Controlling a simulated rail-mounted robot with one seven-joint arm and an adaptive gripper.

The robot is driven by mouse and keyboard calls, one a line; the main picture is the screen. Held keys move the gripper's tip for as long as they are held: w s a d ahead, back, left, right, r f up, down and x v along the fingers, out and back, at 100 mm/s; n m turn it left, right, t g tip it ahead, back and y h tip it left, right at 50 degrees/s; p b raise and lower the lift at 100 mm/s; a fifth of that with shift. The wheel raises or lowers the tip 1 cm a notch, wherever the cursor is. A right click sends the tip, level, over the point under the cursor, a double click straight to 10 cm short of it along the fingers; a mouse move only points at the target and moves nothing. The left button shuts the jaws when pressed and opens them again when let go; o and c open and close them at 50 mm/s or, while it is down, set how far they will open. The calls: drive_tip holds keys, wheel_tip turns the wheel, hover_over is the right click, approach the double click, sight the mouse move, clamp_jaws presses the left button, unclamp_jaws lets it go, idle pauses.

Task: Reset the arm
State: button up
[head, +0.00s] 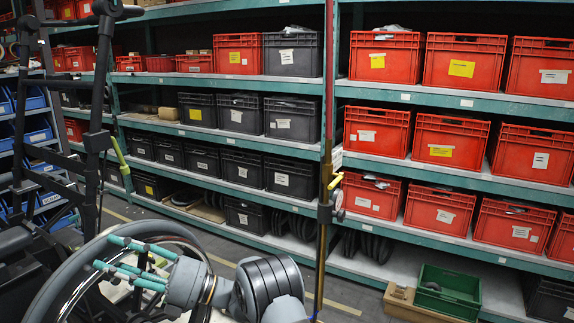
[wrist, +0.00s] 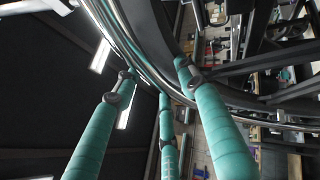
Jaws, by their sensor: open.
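My gripper (head: 106,254) has slim teal-wrapped fingers. In the head view it is at the lower left, pointing left across the wheelchair's large wheel (head: 62,274). In the wrist view my gripper (wrist: 154,76) has its fingers spread apart, with nothing seen held between them. The curved dark tyre and shiny rim of the wheel (wrist: 150,40) pass close by the fingertips. I cannot tell whether any finger touches the wheel. My dark ribbed wrist joint shows at the bottom of the head view.
The dark wheelchair frame (head: 92,150) rises at the left. Shelving (head: 460,188) with red and black crates fills the back. A green crate (head: 448,291) sits low at the right. An upright pole (head: 324,200) stands mid-view. Some floor (head: 350,296) is clear.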

sight(103, 272)
drive_tip(key=s, duration=0.1)
drive_tip(key=s+a+n, duration=0.1)
drive_tip(key=s+g+h, duration=0.1)
drive_tip(key=shift+a+f+n, duration=0.2)
drive_tip(key=shift+f+n, duration=0.05)
drive_tip(key=shift+n, duration=0.15)
drive_tip(key=shift+s+a+f, duration=0.15)
drive_tip(key=shift+s+a, duration=0.05)
drive_tip(key=shift+s, duration=0.1)
